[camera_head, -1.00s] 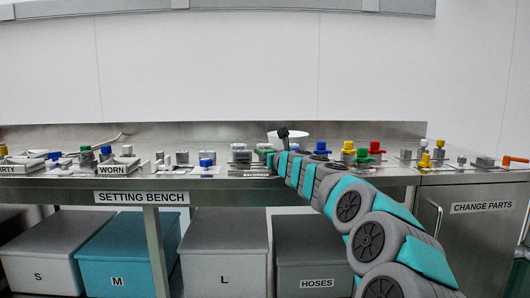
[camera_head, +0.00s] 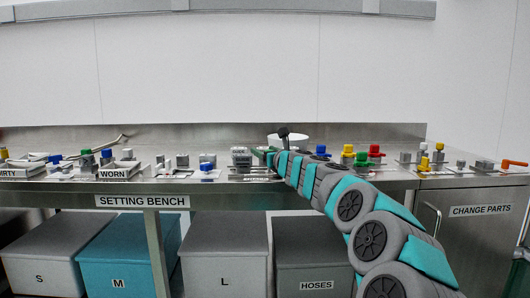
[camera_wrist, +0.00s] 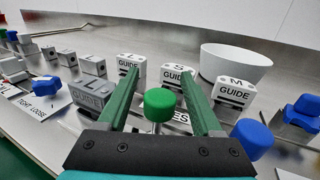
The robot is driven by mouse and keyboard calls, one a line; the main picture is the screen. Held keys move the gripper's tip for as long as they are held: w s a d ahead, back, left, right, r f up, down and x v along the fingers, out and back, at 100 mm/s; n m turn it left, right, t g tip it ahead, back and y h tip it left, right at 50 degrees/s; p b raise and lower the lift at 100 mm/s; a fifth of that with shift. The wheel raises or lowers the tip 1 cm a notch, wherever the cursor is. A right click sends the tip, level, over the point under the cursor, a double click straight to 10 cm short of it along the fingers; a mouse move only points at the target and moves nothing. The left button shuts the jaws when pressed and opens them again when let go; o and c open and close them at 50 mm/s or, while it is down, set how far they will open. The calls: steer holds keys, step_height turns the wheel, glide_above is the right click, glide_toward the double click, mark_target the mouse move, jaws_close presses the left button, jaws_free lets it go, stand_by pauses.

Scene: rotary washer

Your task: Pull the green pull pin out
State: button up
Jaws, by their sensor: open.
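A green knob (camera_wrist: 160,104) on a short metal stem, which looks like the pull pin, stands on the bench in the wrist view. It is between the two green fingers of my gripper (camera_wrist: 161,76), nearer their base than their tips. The fingers are spread, with a visible gap on each side of the knob. In the head view my gripper (camera_head: 264,152) is low over the bench, and I cannot make out this knob there. Other green knobs show at the left (camera_head: 86,153) and right of the arm (camera_head: 361,158).
Several grey GUIDE blocks (camera_wrist: 236,92) stand beyond and beside the fingers, close to them. A white bowl (camera_wrist: 235,62) is behind. Blue knobs stand to the right (camera_wrist: 251,138) and left (camera_wrist: 47,86). The back panel (camera_head: 200,133) rises behind the bench.

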steer(key=shift+b+v, duration=0.85)
steer(key=shift+v, duration=2.65)
steer(key=shift+s+d, duration=0.1)
steer(key=shift+s, duration=0.25)
